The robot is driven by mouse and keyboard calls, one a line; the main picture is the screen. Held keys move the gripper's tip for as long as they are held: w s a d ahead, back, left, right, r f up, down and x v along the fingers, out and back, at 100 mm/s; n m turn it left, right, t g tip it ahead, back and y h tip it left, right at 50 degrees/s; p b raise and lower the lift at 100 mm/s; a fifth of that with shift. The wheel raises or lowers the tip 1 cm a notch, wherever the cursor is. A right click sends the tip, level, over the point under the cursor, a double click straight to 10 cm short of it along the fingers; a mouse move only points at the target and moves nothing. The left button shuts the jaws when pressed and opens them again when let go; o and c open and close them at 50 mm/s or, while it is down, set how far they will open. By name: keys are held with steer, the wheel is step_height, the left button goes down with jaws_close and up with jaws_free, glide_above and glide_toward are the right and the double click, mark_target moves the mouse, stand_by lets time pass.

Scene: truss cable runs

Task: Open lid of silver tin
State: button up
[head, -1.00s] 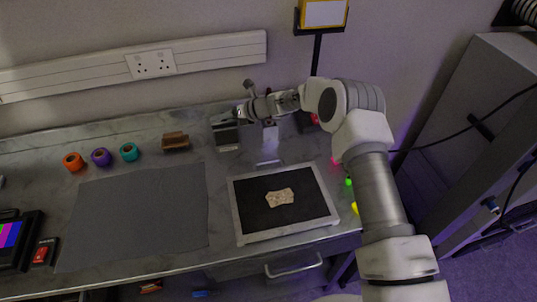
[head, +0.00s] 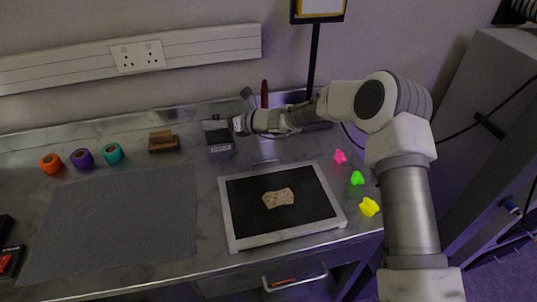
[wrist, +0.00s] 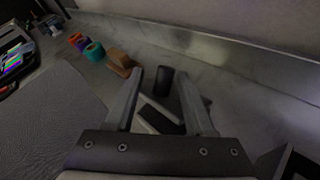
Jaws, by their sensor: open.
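Whether that dark top is a lid or the inside, I cannot tell. My gripper (head: 238,126) is just right of the tin, close to its top. In the wrist view, my gripper (wrist: 165,88) has its two fingers spread apart. A light-edged dark shape, seemingly the tin (wrist: 150,110), shows between them, with a dark upright piece behind. Contact is unclear.
A brown block (head: 163,142) stands left of the tin, then teal (head: 112,153), purple (head: 80,158) and orange (head: 51,163) rolls. The grey mat (head: 110,220) is bare. A wall rises behind.

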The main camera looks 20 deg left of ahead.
mark_target(220, 140)
steer(key=shift+s+d+f+n+y+b, duration=0.2)
steer(key=shift+f+n+y+b, duration=0.3)
steer(key=shift+b, duration=1.95)
steer(key=t+b, duration=0.1)
steer(key=b, duration=0.4)
steer(key=shift+s+f+n+y, duration=0.3)
steer(key=shift+f+y, duration=0.1)
steer(key=n+y+b, duration=0.1)
steer(key=b, duration=0.3)
steer(key=f+b, duration=0.1)
steer(key=b, duration=0.3)
steer(key=shift+s+d+f+n+t+y+b, duration=0.2)
steer(key=shift+s+d+n+t+y+b, duration=0.1)
steer(key=shift+s+n+t+y+b, duration=0.1)
steer(key=v, duration=0.2)
steer(key=p+v, duration=0.1)
steer(key=v, duration=0.1)
steer(key=r+p+v, duration=0.1)
steer(key=v, duration=0.2)
step_height(220, 140, up, 8)
steer(key=p, duration=0.3)
steer(key=s+d+r+n+g+h+p, duration=0.1)
steer(key=s+d+r+n+h+p, duration=0.2)
steer(key=s+d+n, duration=0.3)
steer(key=s+d+r+n+g+h+p, duration=0.2)
steer(key=s+d+r+n+h+p, duration=0.1)
steer(key=s+d+n, duration=0.4)
steer(key=shift+s+d+r+h+p, duration=0.4)
steer(key=shift+s+h+p, duration=0.55)
steer(key=shift+s, duration=0.3)
